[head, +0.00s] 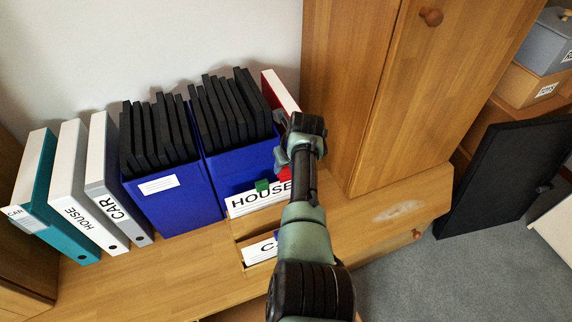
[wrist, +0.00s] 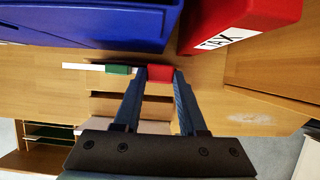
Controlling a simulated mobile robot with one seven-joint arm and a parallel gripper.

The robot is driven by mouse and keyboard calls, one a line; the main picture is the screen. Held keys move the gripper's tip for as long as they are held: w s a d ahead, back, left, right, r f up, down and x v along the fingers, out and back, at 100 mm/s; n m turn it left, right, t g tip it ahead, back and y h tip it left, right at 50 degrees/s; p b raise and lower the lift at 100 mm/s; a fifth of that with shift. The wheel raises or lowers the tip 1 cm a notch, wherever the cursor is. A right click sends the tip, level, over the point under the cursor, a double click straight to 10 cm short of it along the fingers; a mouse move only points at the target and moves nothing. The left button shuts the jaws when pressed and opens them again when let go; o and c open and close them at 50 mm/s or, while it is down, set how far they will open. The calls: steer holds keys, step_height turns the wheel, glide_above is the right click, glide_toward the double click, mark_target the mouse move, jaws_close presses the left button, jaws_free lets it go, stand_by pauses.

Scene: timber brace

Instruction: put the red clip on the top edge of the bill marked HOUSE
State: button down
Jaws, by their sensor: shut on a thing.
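The bill marked HOUSE (head: 250,203) stands upright in a wooden holder in front of the blue boxes. A green clip (head: 262,187) sits on its top edge; it also shows in the wrist view (wrist: 118,70). My gripper (wrist: 161,73) is shut on the red clip (wrist: 159,74), at the right end of the bill's white top edge (wrist: 82,67). The clip lines up with that edge, right beside the green clip. I cannot tell whether it is around the paper. In the head view my gripper (head: 285,168) and arm hide the bill's right end.
A second bill (head: 259,250), partly hidden, stands in a lower slot in front. Blue boxes (head: 180,200) with black folders stand behind, and a red TAX binder (wrist: 242,18) stands close beside my gripper. A wooden cabinet (head: 375,90) is at right.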

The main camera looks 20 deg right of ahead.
steer(key=shift+f+b, duration=1.5)
steer(key=shift+f, duration=0.25)
jaws_free()
stand_by(0.5)
steer(key=shift+r, duration=0.1)
step_height(320, 180, up, 8)
steer(key=p, duration=0.7)
steer(key=shift+p, duration=0.3)
